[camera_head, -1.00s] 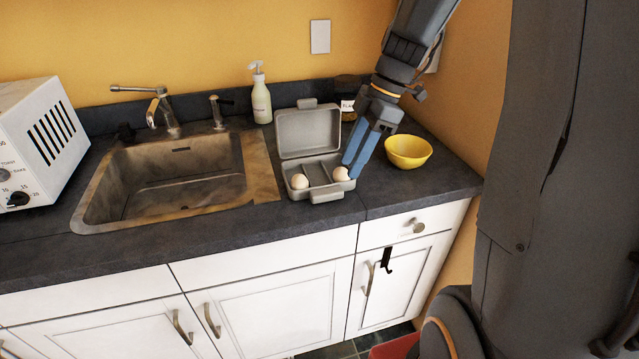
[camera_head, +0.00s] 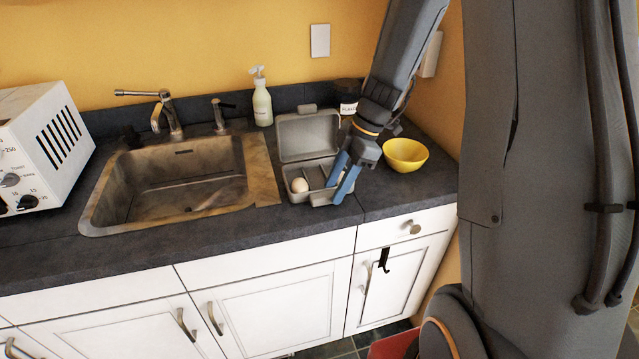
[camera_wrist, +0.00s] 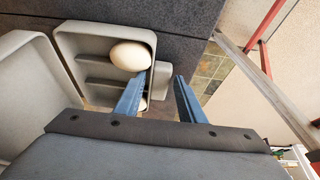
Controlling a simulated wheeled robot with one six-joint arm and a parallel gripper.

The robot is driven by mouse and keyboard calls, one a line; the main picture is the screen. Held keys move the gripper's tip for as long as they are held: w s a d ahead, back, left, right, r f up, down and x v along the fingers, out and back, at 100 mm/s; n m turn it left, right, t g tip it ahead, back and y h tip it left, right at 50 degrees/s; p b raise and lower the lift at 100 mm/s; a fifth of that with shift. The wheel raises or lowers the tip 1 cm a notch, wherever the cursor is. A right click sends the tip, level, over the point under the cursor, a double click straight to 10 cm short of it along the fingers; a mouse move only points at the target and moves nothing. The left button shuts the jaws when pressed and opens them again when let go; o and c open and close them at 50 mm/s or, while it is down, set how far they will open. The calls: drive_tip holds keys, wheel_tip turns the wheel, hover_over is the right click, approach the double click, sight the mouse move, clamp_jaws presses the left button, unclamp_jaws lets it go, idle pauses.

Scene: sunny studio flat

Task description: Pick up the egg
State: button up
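A grey egg box (camera_head: 318,198) stands open on the counter, its lid (camera_head: 307,135) raised at the back. One pale egg (camera_head: 299,185) lies in its left end and also shows clearly in the wrist view (camera_wrist: 130,55). A second egg (camera_wrist: 143,104) is mostly hidden behind a blue finger in the wrist view. My gripper (camera_head: 334,194) is at the box's right end, tilted, its fingers apart. In the wrist view my gripper (camera_wrist: 160,76) has one finger over the box beside the second egg and the other beyond the box's side.
A yellow bowl (camera_head: 405,156) stands to the right of the box. A dark labelled jar (camera_head: 348,97) is behind it and a soap bottle (camera_head: 262,101) is at the back. The sink (camera_head: 175,185) lies to the left, with a white toaster oven (camera_head: 45,150) beyond.

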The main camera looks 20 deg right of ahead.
clamp_jaws()
